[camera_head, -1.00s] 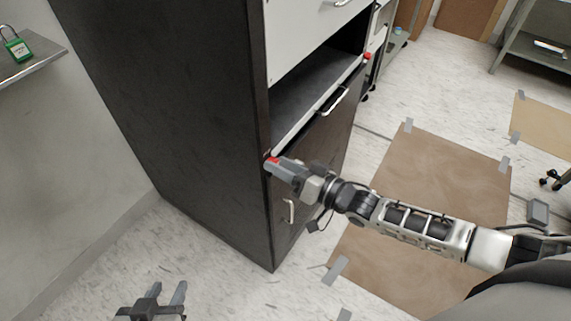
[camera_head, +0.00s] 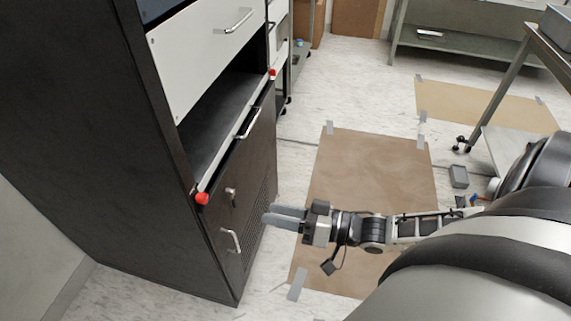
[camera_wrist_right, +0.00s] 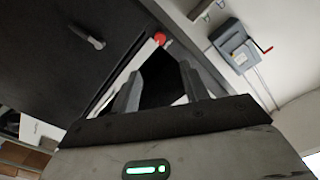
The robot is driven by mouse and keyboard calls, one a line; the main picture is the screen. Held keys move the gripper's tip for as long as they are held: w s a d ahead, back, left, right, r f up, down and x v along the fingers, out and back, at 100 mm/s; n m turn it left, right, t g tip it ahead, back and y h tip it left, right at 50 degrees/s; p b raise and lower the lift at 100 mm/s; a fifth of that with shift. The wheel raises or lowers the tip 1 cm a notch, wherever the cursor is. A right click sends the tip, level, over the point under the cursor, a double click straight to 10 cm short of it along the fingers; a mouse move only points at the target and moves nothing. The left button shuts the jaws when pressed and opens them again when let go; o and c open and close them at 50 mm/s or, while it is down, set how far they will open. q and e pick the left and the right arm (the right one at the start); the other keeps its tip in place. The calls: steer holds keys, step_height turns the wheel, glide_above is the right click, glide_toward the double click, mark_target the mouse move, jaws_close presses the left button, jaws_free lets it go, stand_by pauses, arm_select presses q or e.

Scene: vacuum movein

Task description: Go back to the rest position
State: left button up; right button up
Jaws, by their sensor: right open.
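My right gripper (camera_head: 287,217) is open and empty in the head view. Its fingers point left toward the lower front of the dark cabinet (camera_head: 72,130), apart from the red knob (camera_head: 202,198). The right wrist view shows its two fingers (camera_wrist_right: 160,90) spread, with a red knob (camera_wrist_right: 160,39) beyond them. My right arm stretches in from the right edge. My left gripper is not in the head view.
The cabinet has a white drawer front (camera_head: 205,60), an open shelf space below it and a lower door with a handle (camera_head: 231,241). A brown taped mat (camera_head: 375,165) lies on the floor. A grey wheeled table (camera_head: 545,45) stands at the right.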

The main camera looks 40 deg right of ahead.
steer(key=shift+s+d, duration=0.35)
steer(key=shift+s, duration=0.1)
steer(key=s+a+f+n+g+h, duration=0.2)
steer(key=s+a+f+g+h, duration=0.1)
steer(key=a+h, duration=0.4)
steer(key=shift+s+a+f+g+h, duration=0.35)
steer(key=shift+s+a+f, duration=0.55)
steer(key=shift+a+f, duration=0.4)
steer(key=shift+a, duration=0.1)
